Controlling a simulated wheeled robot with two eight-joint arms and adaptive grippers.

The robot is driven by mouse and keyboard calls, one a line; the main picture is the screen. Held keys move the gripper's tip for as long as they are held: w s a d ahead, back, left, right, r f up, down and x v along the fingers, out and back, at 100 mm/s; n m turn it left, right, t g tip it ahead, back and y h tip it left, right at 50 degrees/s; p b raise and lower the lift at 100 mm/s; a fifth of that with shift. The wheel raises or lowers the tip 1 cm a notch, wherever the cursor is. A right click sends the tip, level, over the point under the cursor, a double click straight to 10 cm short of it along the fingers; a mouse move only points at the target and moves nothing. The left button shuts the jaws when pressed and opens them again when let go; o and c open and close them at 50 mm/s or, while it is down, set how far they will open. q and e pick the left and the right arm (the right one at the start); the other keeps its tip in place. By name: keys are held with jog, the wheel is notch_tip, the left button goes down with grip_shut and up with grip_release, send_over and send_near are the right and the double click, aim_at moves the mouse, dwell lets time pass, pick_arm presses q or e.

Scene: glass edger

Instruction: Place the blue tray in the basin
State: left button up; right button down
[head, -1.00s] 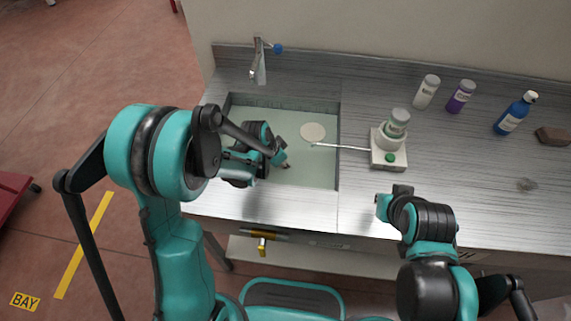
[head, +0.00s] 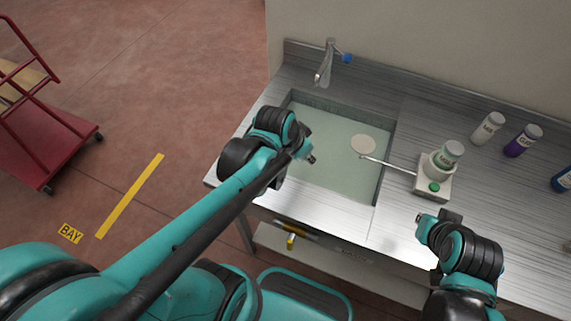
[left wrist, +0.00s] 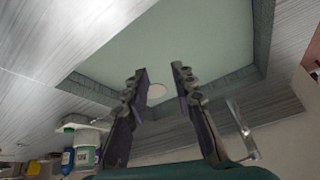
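The basin (head: 385,160) is a rectangular sink sunk in the steel counter, with a pale green inside; it also fills the top of the left wrist view (left wrist: 190,40). I see no blue tray in either view. A pale round disc (head: 363,144) shows in the basin, near its far right corner. My left gripper (head: 310,158) is over the basin's left part; in the left wrist view its two fingers (left wrist: 160,72) are apart with nothing between them. My right gripper (head: 428,220) is over the counter right of the basin, its fingers too small to read.
A faucet (head: 325,65) stands behind the basin. A white device (head: 433,178) with a thin rod reaching over the basin stands to its right. A white bottle (head: 488,128), a purple bottle (head: 523,140) and a blue bottle (head: 563,180) stand further right. A red cart (head: 45,145) is at left.

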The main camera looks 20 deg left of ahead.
pick_arm(q)
jog(key=s+a+r+n+t+y, duration=0.1)
jog(key=s+a+r+n+t, duration=0.1)
jog(key=s, duration=0.6)
jog(key=shift+a+r+n, duration=0.6)
jog(key=shift+a+n, duration=0.05)
jog(key=shift+n, duration=0.65)
jog(key=shift+s, duration=0.1)
